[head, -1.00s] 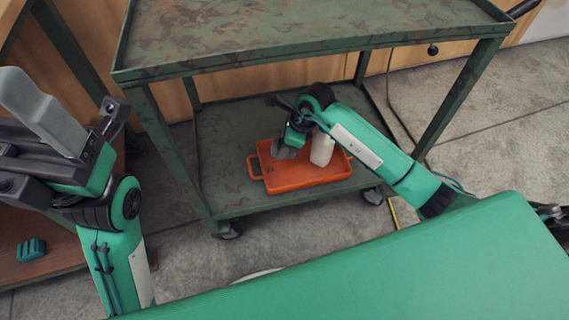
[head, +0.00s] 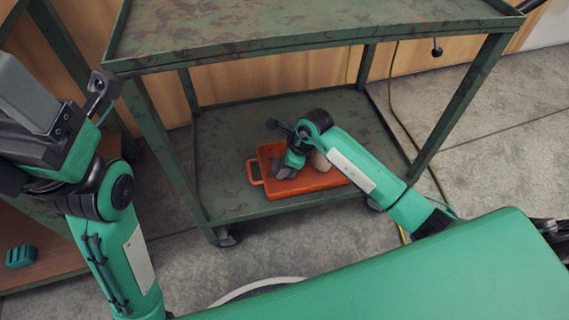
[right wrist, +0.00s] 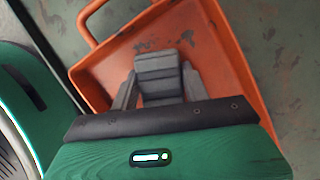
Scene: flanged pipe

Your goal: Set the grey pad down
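The grey pad (right wrist: 157,72) is a ridged grey block between the two grey fingers of my right gripper (right wrist: 160,85) in the right wrist view. The fingers lie against its two sides. Pad and gripper are over the floor of the orange tray (right wrist: 103,70); I cannot tell whether the pad touches it. In the head view my right gripper (head: 283,170) reaches down into the tray (head: 256,180), and the pad is hard to tell from the fingers. My left gripper (head: 28,95) is at the upper left, cut off by the picture edge; its opening does not show.
The tray is on the lower shelf (head: 222,190) of a green metal cart, under its top shelf (head: 300,22). A pale bottle (head: 320,160) is partly hidden behind my right arm. A teal block (head: 25,254) lies on a brown shelf at left. Cart legs flank the opening.

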